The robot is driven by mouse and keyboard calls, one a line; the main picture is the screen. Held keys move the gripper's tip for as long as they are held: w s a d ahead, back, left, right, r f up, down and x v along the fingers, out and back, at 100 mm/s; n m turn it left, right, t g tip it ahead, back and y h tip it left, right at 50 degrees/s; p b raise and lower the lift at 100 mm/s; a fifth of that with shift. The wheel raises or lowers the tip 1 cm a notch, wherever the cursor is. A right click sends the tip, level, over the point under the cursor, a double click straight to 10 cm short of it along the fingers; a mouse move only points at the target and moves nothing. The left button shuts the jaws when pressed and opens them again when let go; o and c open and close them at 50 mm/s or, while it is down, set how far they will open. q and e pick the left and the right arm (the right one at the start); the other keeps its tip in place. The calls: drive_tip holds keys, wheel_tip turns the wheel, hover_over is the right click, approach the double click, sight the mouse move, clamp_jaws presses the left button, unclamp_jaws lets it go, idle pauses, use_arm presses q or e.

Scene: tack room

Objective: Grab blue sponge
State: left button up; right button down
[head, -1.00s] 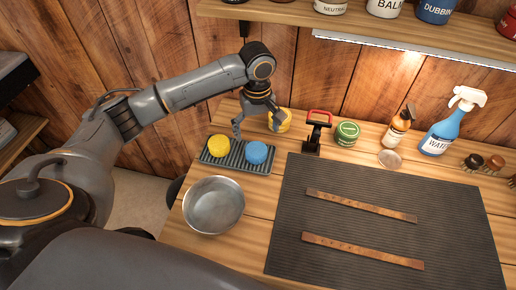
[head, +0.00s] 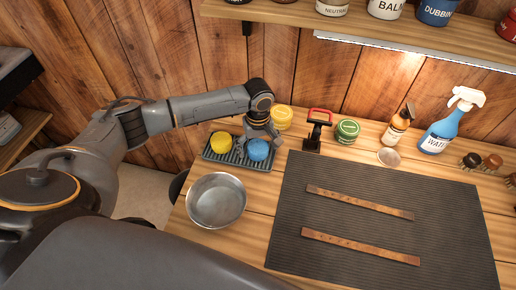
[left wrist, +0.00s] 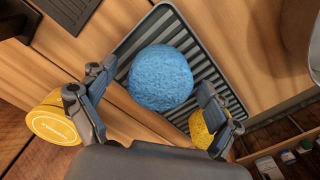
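The blue sponge (head: 258,150) is round and rests at the right end of a dark ribbed tray (head: 213,156). A yellow sponge (head: 221,141) sits at the tray's left end. My left gripper (head: 257,147) is down at the blue sponge, with its fingers apart around it. In the left wrist view the blue sponge (left wrist: 160,77) lies ahead between the two open fingers (left wrist: 156,80); I cannot tell whether they touch it. The yellow sponge (left wrist: 203,125) is partly hidden behind one finger there. My right gripper is not in view.
A metal bowl (head: 216,200) stands in front of the tray. A yellow tin (head: 281,117), a red-handled tool (head: 316,130) and a green tin (head: 347,131) stand close behind and to the right. A dark mat (head: 350,262) with two leather straps covers the right side.

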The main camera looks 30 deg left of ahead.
use_arm(q)
drive_tip(key=c, duration=0.9)
drive_tip(key=shift+r, duration=0.1)
